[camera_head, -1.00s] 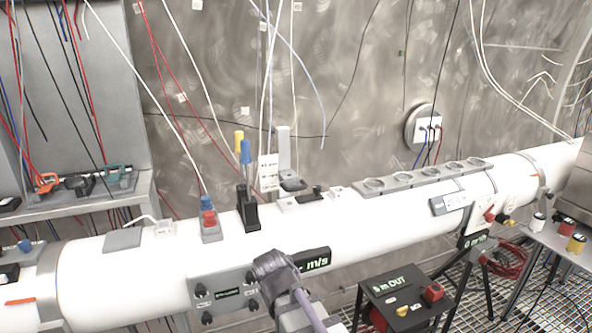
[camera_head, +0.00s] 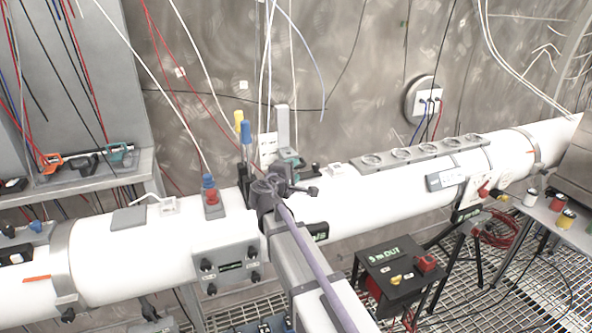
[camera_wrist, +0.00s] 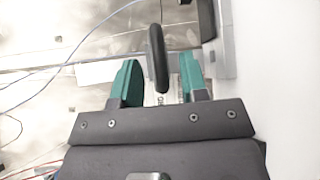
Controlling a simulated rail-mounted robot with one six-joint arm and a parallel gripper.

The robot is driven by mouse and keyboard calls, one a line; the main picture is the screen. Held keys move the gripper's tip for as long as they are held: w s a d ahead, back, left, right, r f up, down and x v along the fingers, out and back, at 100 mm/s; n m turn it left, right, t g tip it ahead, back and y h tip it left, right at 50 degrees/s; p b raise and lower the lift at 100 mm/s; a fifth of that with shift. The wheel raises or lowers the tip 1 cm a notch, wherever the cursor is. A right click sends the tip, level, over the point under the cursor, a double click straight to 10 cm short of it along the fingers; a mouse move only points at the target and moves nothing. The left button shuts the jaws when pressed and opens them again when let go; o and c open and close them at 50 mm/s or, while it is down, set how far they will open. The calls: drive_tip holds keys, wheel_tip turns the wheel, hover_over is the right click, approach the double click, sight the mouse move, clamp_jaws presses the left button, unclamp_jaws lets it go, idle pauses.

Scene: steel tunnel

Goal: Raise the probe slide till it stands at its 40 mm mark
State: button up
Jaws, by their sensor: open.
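The probe slide's upright grey post (camera_head: 283,125) stands on the white pipe beside a small white label card (camera_head: 268,148). Its lower part is hidden behind my wrist. My gripper (camera_head: 292,160) is at the foot of the post, with a bit of green finger showing. In the wrist view, my gripper (camera_wrist: 160,82) is open, its two green fingers apart. A dark rounded bar or handle (camera_wrist: 157,58) stands in the gap between them, with space visible on both sides. A grey upright (camera_wrist: 226,40) is to the right. I cannot read any slide mark.
The white pipe (camera_head: 380,200) runs across under my arm. Blue and yellow screwdrivers (camera_head: 246,150) stand left of the post, near a red and blue plug block (camera_head: 211,198). A row of round sockets (camera_head: 420,150) lies to the right. Cables hang behind.

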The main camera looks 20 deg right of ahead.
drive_tip(key=x, duration=0.3)
drive_tip(key=shift+s, duration=0.1)
clamp_jaws()
idle(0.4)
